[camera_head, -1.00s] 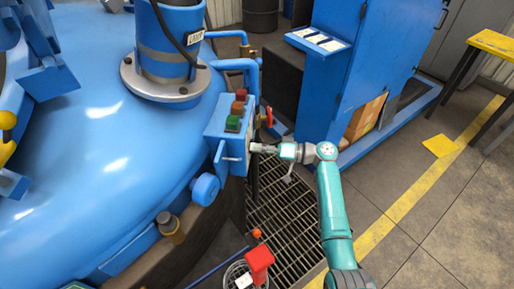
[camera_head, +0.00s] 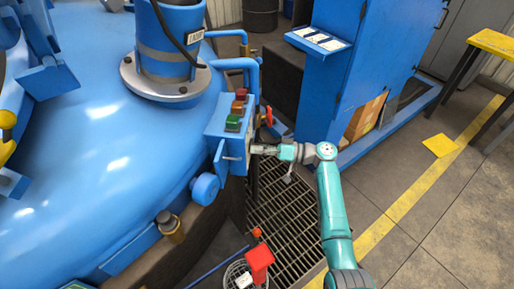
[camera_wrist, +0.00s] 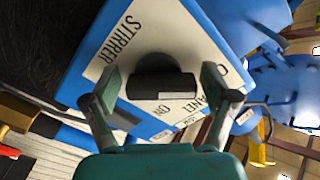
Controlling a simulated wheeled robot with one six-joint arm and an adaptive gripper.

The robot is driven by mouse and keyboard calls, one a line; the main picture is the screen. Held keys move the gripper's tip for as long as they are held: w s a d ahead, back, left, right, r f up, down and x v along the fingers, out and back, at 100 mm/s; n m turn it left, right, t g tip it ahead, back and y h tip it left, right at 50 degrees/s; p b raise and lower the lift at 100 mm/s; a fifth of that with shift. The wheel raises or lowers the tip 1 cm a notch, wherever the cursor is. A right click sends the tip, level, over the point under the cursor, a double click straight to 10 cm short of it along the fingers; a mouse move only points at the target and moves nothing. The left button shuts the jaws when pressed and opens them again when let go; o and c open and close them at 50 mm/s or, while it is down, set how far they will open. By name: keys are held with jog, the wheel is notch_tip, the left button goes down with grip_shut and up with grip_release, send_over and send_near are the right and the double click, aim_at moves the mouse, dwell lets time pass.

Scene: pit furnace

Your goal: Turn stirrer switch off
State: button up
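The stirrer switch is a black knob (camera_wrist: 162,77) on a white label plate in the wrist view. The plate (camera_wrist: 122,45) reads "STIRRER", with "ON" printed just below the knob; other lettering is partly covered by a finger. The plate is on the blue control box (camera_head: 226,143); the knob is too small to make out in the head view. My gripper (camera_head: 253,149) is at the right side of the box. In the wrist view my gripper (camera_wrist: 160,82) is open, one finger on each side of the knob, with visible gaps.
Red, orange and green buttons (camera_head: 236,108) sit on top of the box, close above my gripper. A red valve handle (camera_head: 268,116) and blue pipes stand behind it. A blue cabinet (camera_head: 345,75) stands to the right.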

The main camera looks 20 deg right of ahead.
jog(key=shift+r, duration=0.1)
jog(key=v, duration=1.2)
dwell(0.4)
